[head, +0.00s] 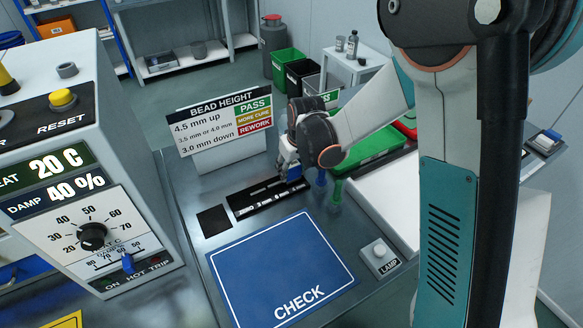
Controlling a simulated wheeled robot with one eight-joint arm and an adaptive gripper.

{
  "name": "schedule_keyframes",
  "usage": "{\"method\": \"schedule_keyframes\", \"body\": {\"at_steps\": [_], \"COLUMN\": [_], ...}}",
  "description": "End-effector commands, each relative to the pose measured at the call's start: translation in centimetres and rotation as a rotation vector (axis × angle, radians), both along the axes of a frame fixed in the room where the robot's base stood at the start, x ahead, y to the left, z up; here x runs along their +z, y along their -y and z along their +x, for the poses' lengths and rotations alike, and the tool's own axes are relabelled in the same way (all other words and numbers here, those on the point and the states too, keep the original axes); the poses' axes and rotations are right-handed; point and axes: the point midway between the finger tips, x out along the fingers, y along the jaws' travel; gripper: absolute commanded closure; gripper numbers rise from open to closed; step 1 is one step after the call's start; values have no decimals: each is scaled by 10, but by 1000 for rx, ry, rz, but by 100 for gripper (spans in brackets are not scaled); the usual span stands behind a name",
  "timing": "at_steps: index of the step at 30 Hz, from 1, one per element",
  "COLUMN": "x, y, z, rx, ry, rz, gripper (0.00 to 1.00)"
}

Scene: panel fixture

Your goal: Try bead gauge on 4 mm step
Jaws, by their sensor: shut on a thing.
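My gripper (286,163) is at the middle of the bench, pointing down, and is shut on a small blue piece (295,173) that looks like the bead gauge. It is over the right end of a black strip (250,203) with pale markings, which looks like the step piece. The markings are too small to read, so I cannot tell which step is 4 mm. My gripper and wrist hide part of the strip's right end. I cannot tell whether the gauge touches the strip.
A BEAD HEIGHT sign (222,118) stands behind the strip. A blue CHECK mat (280,265) lies empty in front. A blue piece (320,178) and a green piece (337,190) stand right of my gripper. A LAMP button (379,250) and a control box (95,180) flank the mat.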

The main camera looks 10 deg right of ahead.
Motion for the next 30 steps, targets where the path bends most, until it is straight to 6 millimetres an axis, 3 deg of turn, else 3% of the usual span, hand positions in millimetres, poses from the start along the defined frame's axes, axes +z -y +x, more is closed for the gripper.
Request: {"method": "schedule_keyframes", "body": {"at_steps": [15,30], "x": [0,31], "y": [0,0], "z": [-1,-1], "rx": [0,0], "ry": [-2,-1], "rz": [-1,0], "gripper": [88,88]}}
